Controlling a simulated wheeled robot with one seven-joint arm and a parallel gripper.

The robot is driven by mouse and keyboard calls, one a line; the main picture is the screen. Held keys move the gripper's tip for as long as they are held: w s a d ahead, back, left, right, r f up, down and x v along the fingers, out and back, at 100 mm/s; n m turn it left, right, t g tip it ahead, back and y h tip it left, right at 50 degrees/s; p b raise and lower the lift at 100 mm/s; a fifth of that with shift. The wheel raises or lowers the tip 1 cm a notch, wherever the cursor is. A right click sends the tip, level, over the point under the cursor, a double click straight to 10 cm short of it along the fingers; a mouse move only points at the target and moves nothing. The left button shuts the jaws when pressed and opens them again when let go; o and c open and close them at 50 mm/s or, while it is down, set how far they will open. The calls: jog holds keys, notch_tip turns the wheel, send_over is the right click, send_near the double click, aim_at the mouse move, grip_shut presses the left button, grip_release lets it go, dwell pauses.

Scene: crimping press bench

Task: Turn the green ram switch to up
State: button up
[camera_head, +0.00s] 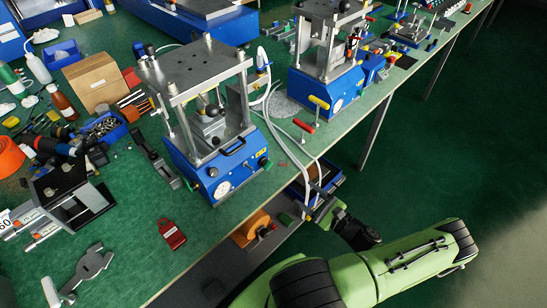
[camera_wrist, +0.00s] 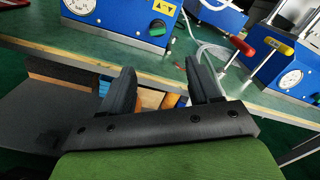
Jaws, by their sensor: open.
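The green ram switch (camera_head: 265,162) is a small knob on the front right of the nearer blue press (camera_head: 205,165). In the wrist view the green switch (camera_wrist: 157,29) sits on a dark mount below a yellow label, up and slightly left of centre. Which way it points is too small to tell. My gripper (camera_head: 318,200) is beyond the bench's front edge, right of and lower in the picture than the switch. In the wrist view my gripper (camera_wrist: 162,72) has its two dark fingers wide apart with nothing between them. It is apart from the switch.
A red T-handle (camera_head: 303,126) and a yellow T-handle (camera_head: 318,102) stand right of the press. White hoses (camera_head: 275,125) run beside it. A shelf under the bench holds an orange spool (camera_head: 254,224). A red tag (camera_head: 172,234) lies on clear green benchtop.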

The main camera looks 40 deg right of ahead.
aim_at(266, 164)
jog(key=w, duration=1)
jog(key=w+a, duration=0.1)
jog(key=w, duration=0.4)
jog(key=shift+w, duration=0.35)
jog(key=shift+c, duration=0.2)
jog(key=c, duration=1)
